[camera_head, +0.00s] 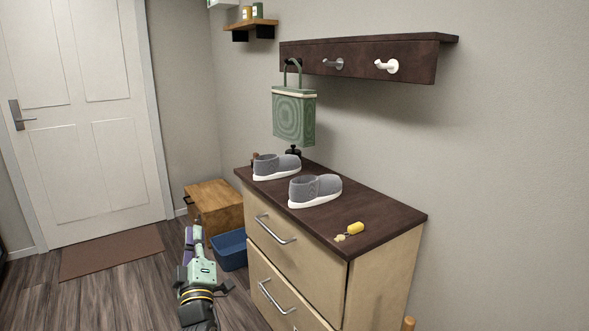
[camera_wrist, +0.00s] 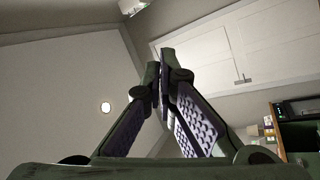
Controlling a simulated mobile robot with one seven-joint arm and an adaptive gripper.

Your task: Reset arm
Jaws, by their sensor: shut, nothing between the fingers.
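My gripper (camera_wrist: 163,70) is in the wrist view, with its two purple-padded fingers meeting at the tips and nothing between them. In the head view my gripper (camera_head: 193,236) is at the lower left, in front of the cabinet's left side and above the floor. It is apart from the cabinet (camera_head: 375,285) and touches nothing that I can see. The wrist view looks past the fingers at the ceiling and the white door (camera_wrist: 225,55).
A green bag (camera_head: 294,115) hangs from the wall rack (camera_head: 360,55). A blue bin (camera_head: 230,250) and wooden box (camera_head: 215,204) stand near my arm.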

